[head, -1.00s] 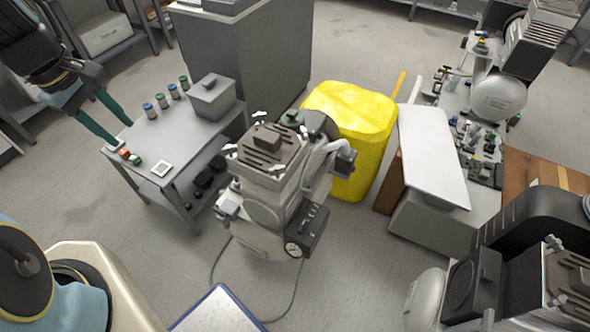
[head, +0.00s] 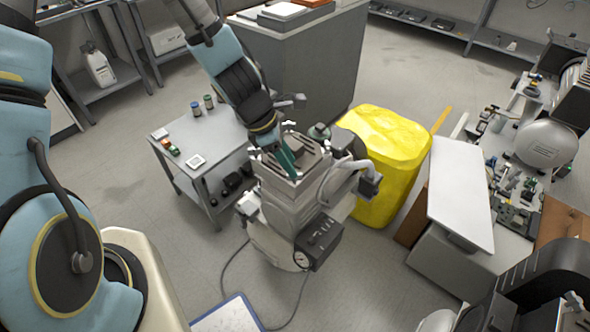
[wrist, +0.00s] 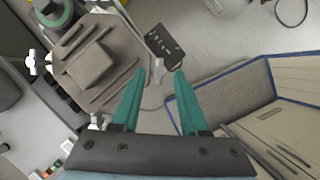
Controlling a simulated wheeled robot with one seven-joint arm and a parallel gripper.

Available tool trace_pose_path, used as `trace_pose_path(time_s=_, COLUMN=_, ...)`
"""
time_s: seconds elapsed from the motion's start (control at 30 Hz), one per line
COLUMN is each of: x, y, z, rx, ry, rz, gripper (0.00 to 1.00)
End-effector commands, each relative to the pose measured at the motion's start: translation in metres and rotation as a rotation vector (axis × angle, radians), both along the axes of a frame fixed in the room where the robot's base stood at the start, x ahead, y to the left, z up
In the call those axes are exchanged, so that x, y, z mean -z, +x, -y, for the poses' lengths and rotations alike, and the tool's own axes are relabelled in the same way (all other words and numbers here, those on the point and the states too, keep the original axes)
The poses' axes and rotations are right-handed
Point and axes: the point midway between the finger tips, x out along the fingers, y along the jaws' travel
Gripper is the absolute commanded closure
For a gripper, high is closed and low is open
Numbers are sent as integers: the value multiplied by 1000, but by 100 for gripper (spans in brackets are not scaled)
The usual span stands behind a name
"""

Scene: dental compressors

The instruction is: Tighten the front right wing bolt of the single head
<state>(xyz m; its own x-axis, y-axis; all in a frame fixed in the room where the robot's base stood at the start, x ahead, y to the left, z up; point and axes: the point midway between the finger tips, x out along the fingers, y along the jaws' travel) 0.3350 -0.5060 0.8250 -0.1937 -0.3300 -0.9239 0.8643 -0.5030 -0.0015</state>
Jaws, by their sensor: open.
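The single head compressor (head: 280,235) stands on the floor in the middle of the head view, its finned grey head (head: 309,160) on top. In the wrist view the head (wrist: 120,85) fills the upper left. A pale wing bolt (wrist: 158,68) shows at the head's edge, between or just beyond my fingertips. Another wing bolt (wrist: 38,63) is at the far left. My gripper (wrist: 160,74) is open, with two teal fingers either side of the first bolt. I cannot tell whether they touch it. In the head view my gripper (head: 290,166) points down over the head and hides part of it.
A grey cart (head: 180,140) with small jars stands to the left. A yellow covered bin (head: 385,150) is right behind the compressor. A white panel (head: 460,190) and a cluttered bench are at the right. A cable loops on the floor at the front.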

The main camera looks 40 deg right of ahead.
Motion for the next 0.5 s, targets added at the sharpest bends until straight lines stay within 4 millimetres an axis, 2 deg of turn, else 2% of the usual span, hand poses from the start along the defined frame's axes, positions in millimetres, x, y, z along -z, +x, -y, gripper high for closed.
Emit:
trace_pose_path(time_s=0.2, x=23, y=-5, z=8, rx=1, ry=0, rz=0, gripper=56)
trace_pose_path(time_s=0.5, x=33, y=-7, z=12, rx=1, ry=-1, rz=1, gripper=56)
